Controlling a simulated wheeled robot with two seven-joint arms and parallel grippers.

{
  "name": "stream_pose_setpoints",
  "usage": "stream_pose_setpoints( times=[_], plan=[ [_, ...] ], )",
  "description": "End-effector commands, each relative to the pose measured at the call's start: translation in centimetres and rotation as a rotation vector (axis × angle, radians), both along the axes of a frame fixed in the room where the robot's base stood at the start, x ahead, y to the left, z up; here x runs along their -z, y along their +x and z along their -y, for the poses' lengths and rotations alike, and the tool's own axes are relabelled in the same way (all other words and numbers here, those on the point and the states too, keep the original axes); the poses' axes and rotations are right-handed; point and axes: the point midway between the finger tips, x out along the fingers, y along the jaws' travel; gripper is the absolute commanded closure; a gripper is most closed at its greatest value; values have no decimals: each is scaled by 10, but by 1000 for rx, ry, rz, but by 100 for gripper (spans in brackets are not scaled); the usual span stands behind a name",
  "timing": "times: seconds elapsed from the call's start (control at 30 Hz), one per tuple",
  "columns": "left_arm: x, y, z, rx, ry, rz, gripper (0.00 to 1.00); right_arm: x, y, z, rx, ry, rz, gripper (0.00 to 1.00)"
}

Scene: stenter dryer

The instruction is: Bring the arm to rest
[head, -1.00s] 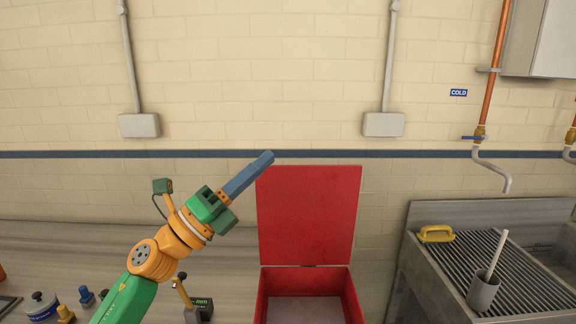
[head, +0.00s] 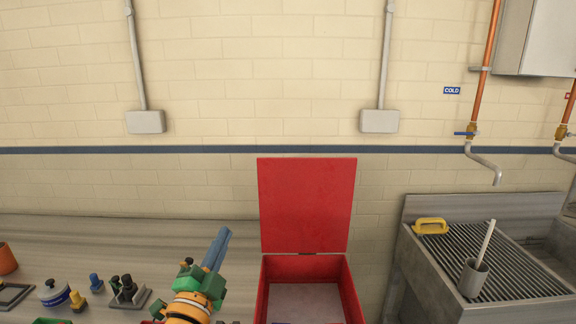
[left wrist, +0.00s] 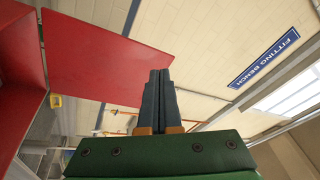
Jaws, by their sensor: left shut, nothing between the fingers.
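My left gripper (head: 217,248) is in the lower middle of the head view, just left of the open red box. Its two blue-grey fingers are together, with nothing between them, and point up and slightly right. The fingers (left wrist: 158,100) also show shut in the left wrist view, against the wall. My left arm comes in from the bottom edge of the head view, mostly out of frame. My right gripper is in neither view.
A red box (head: 354,296) with its lid (head: 307,205) raised stands just right of the gripper. A grey bench (head: 120,240) with small tools and fittings lies to the left. A metal sink (head: 500,272) with a yellow brush (head: 431,226) stands at the right.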

Motion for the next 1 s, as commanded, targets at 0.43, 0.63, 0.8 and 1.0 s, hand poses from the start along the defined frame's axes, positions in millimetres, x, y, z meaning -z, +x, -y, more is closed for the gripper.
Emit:
stream_pose_setpoints(
  times=[0.43, 0.63, 0.8, 1.0],
  plan=[
    [249, -172, -44, -375, -593, -1049, 100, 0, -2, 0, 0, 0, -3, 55],
    [286, -260, -41, -505, -697, -1352, 100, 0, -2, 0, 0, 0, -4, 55],
    [322, -306, -37, -585, -734, -1525, 100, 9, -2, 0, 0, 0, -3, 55],
    [405, -303, -36, -598, -717, -1558, 100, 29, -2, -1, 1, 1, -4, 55]
  ],
)
